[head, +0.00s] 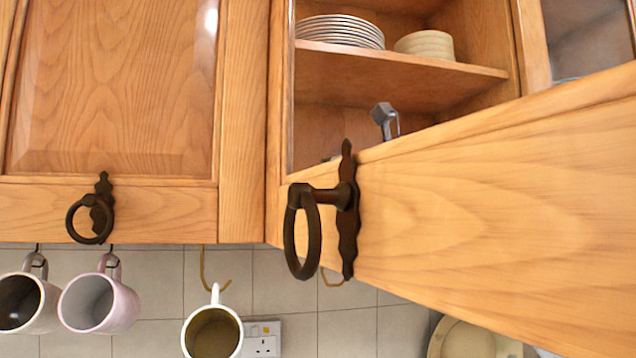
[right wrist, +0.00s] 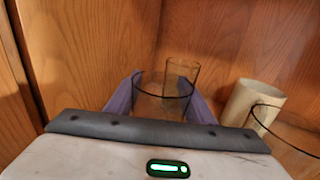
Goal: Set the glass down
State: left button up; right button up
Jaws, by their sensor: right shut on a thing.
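In the right wrist view my right gripper (right wrist: 163,84) has its two purple fingers on either side of a clear drinking glass (right wrist: 160,106) and is shut on it. The glass looks upright, with its round rim showing. Its base is hidden behind the gripper body, so I cannot tell whether it touches the shelf. The wooden cabinet interior surrounds it. In the head view the held glass cannot be made out clearly behind the open cabinet door (head: 500,200). My left gripper is in neither view.
Another clear glass (right wrist: 184,72) stands just behind the held one. A cream cup (right wrist: 246,102) and another glass rim (right wrist: 283,126) are to the right. In the head view, plates (head: 340,31) and bowls (head: 425,44) sit on the upper shelf. Mugs (head: 100,303) hang below.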

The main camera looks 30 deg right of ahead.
jog(key=o, duration=1.2)
jog(key=shift+f, duration=0.1)
jog(key=shift+s+d, duration=0.1)
jog(key=shift+s, duration=0.15)
jog(key=s+d+b, duration=0.1)
jog(key=s+b, duration=0.1)
jog(key=s, duration=0.9)
jog(key=shift+s+d, duration=0.2)
jog(key=shift+d, duration=0.05)
